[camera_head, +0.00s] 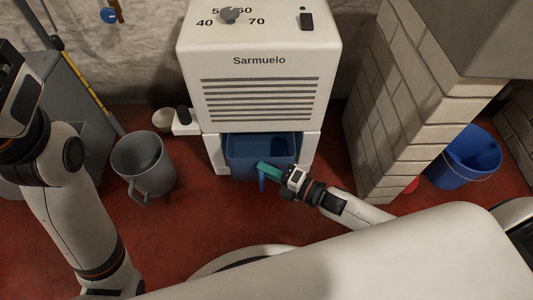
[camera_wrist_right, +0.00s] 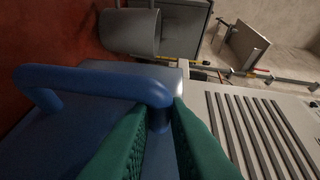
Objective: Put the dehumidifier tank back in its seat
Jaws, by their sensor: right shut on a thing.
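The white dehumidifier (camera_head: 259,108) stands upright against the back wall, with a grilled front and an open bay at its base. The blue tank (camera_head: 240,163) sits at this bay, its back part under the housing and its front part showing; how deep it sits I cannot tell. My right gripper (camera_head: 268,172) has green fingers and is shut on the tank's blue handle (camera_wrist_right: 95,82), which shows between the fingers in the right wrist view. The handle's gripped part is partly hidden by the fingers. My left arm is at the left; its fingertips do not show.
A grey bucket (camera_head: 144,166) stands on the red floor left of the dehumidifier. A white brick pillar (camera_head: 385,120) rises close on the right, with a blue bucket (camera_head: 464,160) beyond it.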

